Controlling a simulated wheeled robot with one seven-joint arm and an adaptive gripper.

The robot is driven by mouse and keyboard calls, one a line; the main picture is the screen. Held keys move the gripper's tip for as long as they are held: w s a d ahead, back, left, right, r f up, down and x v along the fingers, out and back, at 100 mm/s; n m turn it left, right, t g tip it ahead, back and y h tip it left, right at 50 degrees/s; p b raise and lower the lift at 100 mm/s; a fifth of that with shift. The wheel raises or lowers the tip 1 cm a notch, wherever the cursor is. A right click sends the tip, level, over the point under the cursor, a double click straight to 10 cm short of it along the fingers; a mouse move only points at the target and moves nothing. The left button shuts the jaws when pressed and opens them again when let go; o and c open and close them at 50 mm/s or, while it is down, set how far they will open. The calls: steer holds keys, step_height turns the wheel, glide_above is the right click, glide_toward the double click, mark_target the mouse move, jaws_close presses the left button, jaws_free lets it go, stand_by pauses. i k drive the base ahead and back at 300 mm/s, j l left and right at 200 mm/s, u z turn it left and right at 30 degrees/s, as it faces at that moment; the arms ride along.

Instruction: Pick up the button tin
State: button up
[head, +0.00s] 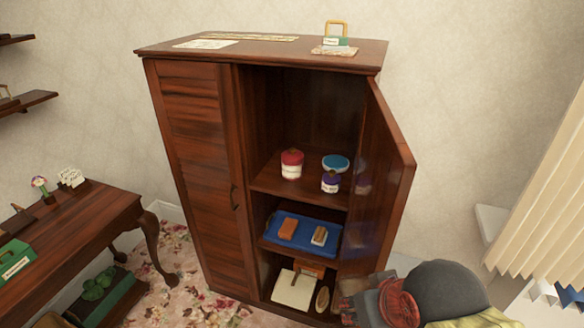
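A wooden cabinet (193,165) stands with its right door (382,165) swung open. On its upper shelf (268,182) are three small round containers: a red-lidded white jar (291,165), a wide blue-topped container (336,162) and a purple-lidded white jar (331,183). No label is readable, so I cannot tell which is the button tin. My gripper (358,302) is at the bottom right, in front of the cabinet's lower part and below the open door, well below the containers. Its fingers are too small and partly cut off to judge their opening.
A lower shelf holds a blue tray (278,236) with two blocks. The cabinet floor holds a cream box (294,289) and a brown oval object (322,299). The open door stands between the shelves and the right side. A wooden table (70,235) is at left.

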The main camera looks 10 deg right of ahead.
mark_target(291, 172)
steer(key=i+j, duration=0.15)
steer(key=j, duration=0.15)
steer(key=i+j, duration=0.1)
steer(key=j, duration=0.2)
steer(key=i+j, duration=1.1)
